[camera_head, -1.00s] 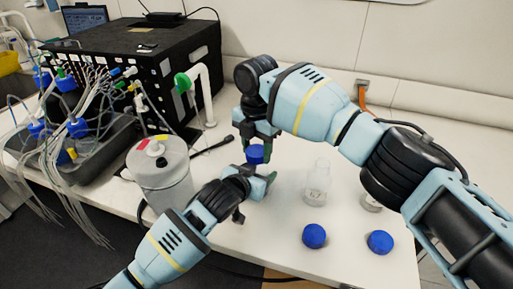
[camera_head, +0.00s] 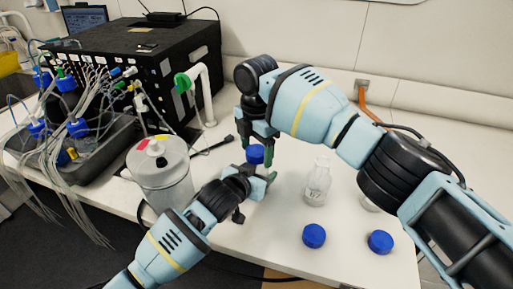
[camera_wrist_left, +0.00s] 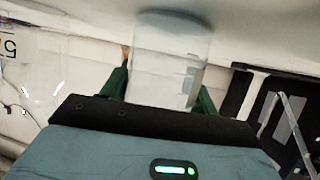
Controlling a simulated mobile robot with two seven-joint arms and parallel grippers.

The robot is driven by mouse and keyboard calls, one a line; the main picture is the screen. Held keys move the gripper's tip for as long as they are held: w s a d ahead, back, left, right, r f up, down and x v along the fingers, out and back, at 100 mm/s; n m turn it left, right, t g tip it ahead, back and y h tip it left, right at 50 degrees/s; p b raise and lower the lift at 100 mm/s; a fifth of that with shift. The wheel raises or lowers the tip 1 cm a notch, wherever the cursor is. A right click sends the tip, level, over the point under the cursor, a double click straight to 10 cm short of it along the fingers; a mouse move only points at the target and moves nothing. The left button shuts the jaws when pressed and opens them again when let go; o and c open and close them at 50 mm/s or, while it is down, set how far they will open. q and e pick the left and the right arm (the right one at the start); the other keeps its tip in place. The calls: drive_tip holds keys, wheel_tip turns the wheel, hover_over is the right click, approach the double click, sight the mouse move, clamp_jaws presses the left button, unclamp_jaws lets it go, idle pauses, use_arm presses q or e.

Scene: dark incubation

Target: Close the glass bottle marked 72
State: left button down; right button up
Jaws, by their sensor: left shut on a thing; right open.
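My left gripper (camera_head: 258,184) is shut on a clear glass bottle (camera_wrist_left: 168,65), which shows between its fingers in the left wrist view. In the head view that bottle is mostly hidden, and I cannot read its number. A blue cap (camera_head: 255,154) sits directly above the left gripper, at the bottle's top; I cannot tell whether it is screwed tight. My right gripper (camera_head: 258,136) is open, pointing down, with its fingertips just above and around the cap.
Another clear bottle (camera_head: 317,184) stands uncapped to the right. A further bottle (camera_head: 369,204) is partly hidden by my right arm. Two loose blue caps (camera_head: 314,236) (camera_head: 380,242) lie at the front. A grey canister (camera_head: 165,180) stands left, a black box (camera_head: 140,65) behind.

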drive_tip(key=shift+r, duration=2.25)
drive_tip(key=shift+c, duration=0.3)
drive_tip(key=shift+r+n, duration=1.1)
drive_tip(key=shift+r, duration=0.65)
drive_tip(key=shift+f, duration=4.05)
